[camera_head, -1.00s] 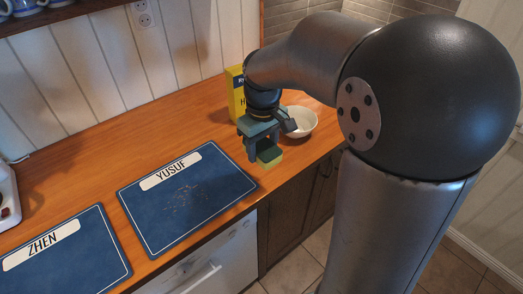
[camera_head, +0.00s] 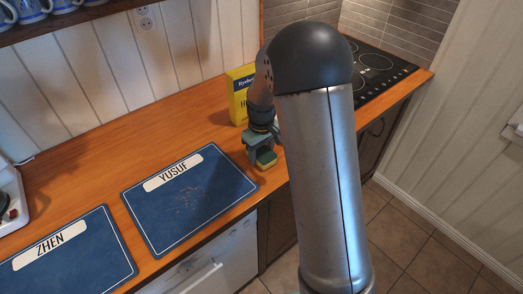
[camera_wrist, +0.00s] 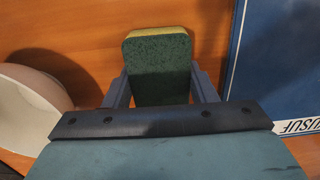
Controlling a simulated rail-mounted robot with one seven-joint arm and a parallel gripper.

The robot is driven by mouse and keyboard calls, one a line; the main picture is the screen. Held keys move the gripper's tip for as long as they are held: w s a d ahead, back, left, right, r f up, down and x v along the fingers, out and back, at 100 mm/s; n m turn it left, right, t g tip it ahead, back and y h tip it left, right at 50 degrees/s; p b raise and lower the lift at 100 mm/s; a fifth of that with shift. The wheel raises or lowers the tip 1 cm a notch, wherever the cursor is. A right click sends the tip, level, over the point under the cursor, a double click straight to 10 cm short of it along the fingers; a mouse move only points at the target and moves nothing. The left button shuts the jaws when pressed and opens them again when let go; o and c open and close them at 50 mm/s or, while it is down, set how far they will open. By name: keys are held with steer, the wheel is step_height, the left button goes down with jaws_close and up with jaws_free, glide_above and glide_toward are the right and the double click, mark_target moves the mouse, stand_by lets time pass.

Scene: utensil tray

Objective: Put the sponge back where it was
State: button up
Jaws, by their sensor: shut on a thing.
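The sponge (camera_wrist: 160,68), dark green with a yellow layer, is between the two fingers of my gripper (camera_wrist: 160,90) in the wrist view. In the head view, my gripper (camera_head: 264,160) is shut on the sponge (camera_head: 266,158), over the wooden counter just right of the YUSUF mat. Whether the sponge touches the counter I cannot tell. The blue YUSUF mat (camera_head: 215,213) has brown crumbs on it. In the wrist view its edge (camera_wrist: 270,60) is at the right.
A yellow box (camera_head: 239,92) stands behind my gripper. A white bowl (camera_wrist: 28,105) is at the left of the wrist view; my arm hides it in the head view. The ZHEN mat (camera_head: 75,265) lies at the left. A black cooktop (camera_head: 375,62) is at the back right.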

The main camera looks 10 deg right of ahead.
mark_target(262, 151)
steer(key=shift+f, duration=0.15)
steer(key=o, duration=0.9)
step_height(262, 151, up, 12)
steer(key=b, duration=0.1)
steer(key=s+m, duration=0.1)
steer(key=s, duration=0.8)
steer(key=s+f+m, duration=0.1)
steer(key=s+m, duration=0.1)
steer(key=s, duration=0.7)
steer(key=s+m, duration=0.2)
steer(key=s, duration=0.7)
steer(key=shift+s+a+f+t, duration=0.15)
steer(key=shift+s+f+t, duration=0.05)
steer(key=shift+f+t, duration=0.1)
